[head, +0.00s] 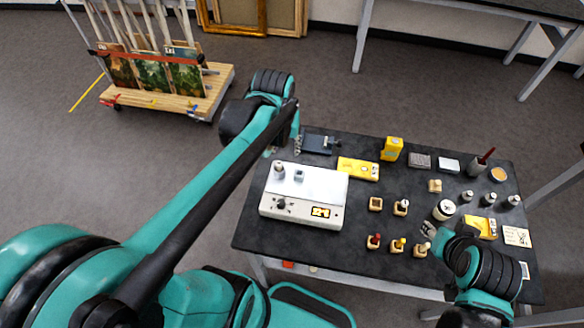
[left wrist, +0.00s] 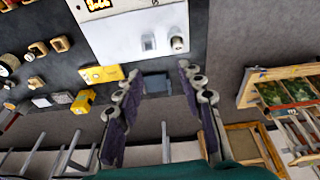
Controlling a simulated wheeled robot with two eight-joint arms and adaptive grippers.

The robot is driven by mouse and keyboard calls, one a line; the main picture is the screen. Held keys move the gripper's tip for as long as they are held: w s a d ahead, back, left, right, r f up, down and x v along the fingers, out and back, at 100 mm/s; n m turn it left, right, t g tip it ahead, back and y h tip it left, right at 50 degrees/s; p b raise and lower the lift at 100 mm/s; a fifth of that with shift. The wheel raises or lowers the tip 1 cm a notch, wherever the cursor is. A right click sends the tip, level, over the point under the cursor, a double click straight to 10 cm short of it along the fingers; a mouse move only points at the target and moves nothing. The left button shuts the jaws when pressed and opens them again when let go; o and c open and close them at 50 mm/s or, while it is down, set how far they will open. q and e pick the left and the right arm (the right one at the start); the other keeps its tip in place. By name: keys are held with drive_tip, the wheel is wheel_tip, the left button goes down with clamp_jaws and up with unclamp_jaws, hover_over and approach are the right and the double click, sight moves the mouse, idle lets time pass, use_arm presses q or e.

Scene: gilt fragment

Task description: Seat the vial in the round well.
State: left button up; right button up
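A white instrument box (head: 303,195) with a dial and a lit yellow display stands at the left of the dark table. On its top are a small upright grey-white cylinder (head: 279,170) and a squarish fitting (head: 299,175); I cannot tell whether the cylinder is the vial or the round well. Both also show in the left wrist view, the cylinder (left wrist: 177,43) beside the fitting (left wrist: 148,43). My left gripper (left wrist: 160,100) is open and empty, beyond the box's back edge. My right gripper (head: 432,236) is near a white jar (head: 444,210); its fingers are mostly hidden.
Several small wooden blocks (head: 375,204), some holding small pieces, stand mid-table. Small bottles (head: 467,196) and an orange-topped dish (head: 499,174) are at the right. A yellow box (head: 391,149) and a dark device (head: 318,144) are at the back.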

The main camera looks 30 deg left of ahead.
use_arm(q)
drive_tip(key=s+d+m+t, duration=0.3)
drive_tip(key=s+d+t, duration=0.1)
drive_tip(key=s+d, duration=0.2)
drive_tip(key=shift+s+r+t, duration=0.3)
drive_tip(key=shift+s, duration=0.25)
wheel_tip(320, 180, down, 11)
drive_tip(key=b, duration=1.1)
